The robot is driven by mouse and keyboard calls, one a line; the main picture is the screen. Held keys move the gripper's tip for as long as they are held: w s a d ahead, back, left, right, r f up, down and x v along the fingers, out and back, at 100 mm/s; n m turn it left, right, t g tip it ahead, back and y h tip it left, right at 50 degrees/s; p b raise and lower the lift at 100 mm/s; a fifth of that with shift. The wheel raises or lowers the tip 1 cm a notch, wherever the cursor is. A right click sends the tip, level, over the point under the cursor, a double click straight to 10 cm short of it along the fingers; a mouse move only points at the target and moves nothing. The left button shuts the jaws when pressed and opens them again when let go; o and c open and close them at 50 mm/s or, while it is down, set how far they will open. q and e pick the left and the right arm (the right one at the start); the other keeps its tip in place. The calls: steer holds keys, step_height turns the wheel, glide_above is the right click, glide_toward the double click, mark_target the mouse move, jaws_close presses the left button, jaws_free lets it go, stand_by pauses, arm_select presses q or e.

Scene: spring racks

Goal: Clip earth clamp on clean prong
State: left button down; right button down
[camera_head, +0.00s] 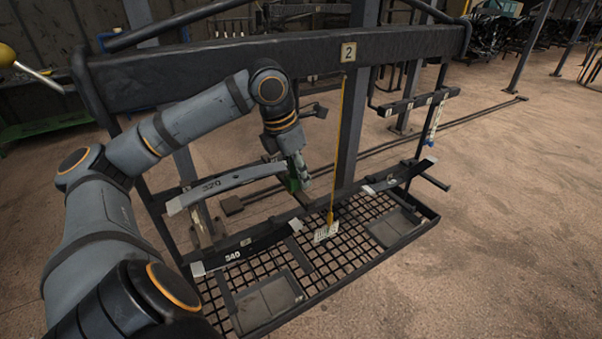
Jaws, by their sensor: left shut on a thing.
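My left gripper (301,176) reaches down in front of the rack's middle and is shut on a green object (292,178), which looks like the earth clamp. The gripper and arm partly cover it, so its jaws cannot be made out. It is just right of the grey leaf-like bar marked 320 (228,184); I cannot tell whether they touch. A dark prong-like bar (433,181) sticks out at the rack's right end. I cannot tell which prong is clean. My right gripper is not in view.
The dark rack's top beam (200,69) carries a plate marked 2 (348,53). A yellow strap (336,150) hangs to a white tag (327,233) by the mesh tray (345,250). A bar marked 340 (245,251) lies along the tray's back left.

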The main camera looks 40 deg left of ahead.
arm_select(q)
steer(key=shift+f, duration=0.25)
steer(key=c, duration=0.9)
jaws_free()
steer(key=shift+s, duration=0.1)
steer(key=shift+c, duration=0.2)
